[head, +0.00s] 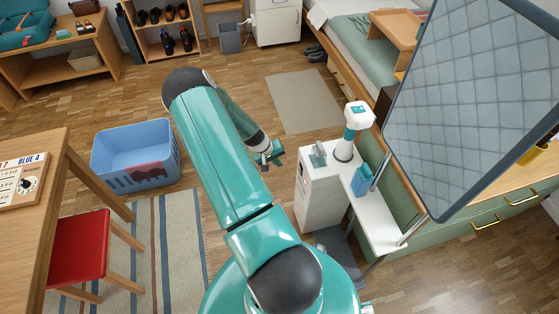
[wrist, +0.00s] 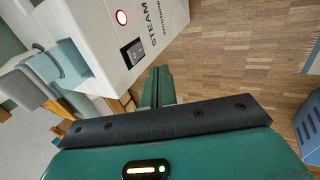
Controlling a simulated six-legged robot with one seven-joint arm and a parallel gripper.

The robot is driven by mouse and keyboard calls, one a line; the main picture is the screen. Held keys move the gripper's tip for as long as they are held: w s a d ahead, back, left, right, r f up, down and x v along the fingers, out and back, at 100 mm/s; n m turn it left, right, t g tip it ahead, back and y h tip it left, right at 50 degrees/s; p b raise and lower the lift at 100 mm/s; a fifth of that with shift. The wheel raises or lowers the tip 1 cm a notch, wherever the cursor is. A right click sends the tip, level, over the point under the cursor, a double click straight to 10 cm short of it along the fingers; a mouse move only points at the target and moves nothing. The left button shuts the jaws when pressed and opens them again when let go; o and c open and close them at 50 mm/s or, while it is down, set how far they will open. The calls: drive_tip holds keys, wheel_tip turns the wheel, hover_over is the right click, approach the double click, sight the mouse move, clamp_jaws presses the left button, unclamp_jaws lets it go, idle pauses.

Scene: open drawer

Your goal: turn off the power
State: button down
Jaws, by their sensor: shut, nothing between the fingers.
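A white steam unit (head: 318,200) stands at the end of a white ironing stand in the head view. In the wrist view the steam unit (wrist: 165,22) fills the top, with "STEAM" lettering on its face. A dark rocker switch (wrist: 134,52) sits on this face, and a round red light (wrist: 121,17) shows near it. My gripper (head: 276,153) is left of the unit's top in the head view. In the wrist view my gripper (wrist: 159,74) is shut and empty, its fingertips just below and right of the switch. They appear apart from the switch; the exact gap is unclear.
The white stand (head: 378,222) holds a blue bottle (head: 361,180) and a white-and-teal device (head: 352,130). A large quilted board (head: 465,95) rises at right. A blue crate (head: 135,157) stands left on the floor.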

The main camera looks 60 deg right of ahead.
drive_tip(key=s+d+f, duration=0.5)
drive_tip(key=f, duration=0.1)
idle(0.6)
drive_tip(key=shift+s+d+r+t+y, duration=0.1)
drive_tip(key=shift+s+d+t+y, duration=0.2)
drive_tip(key=shift+t+y, duration=0.5)
drive_tip(key=shift+r, duration=0.8)
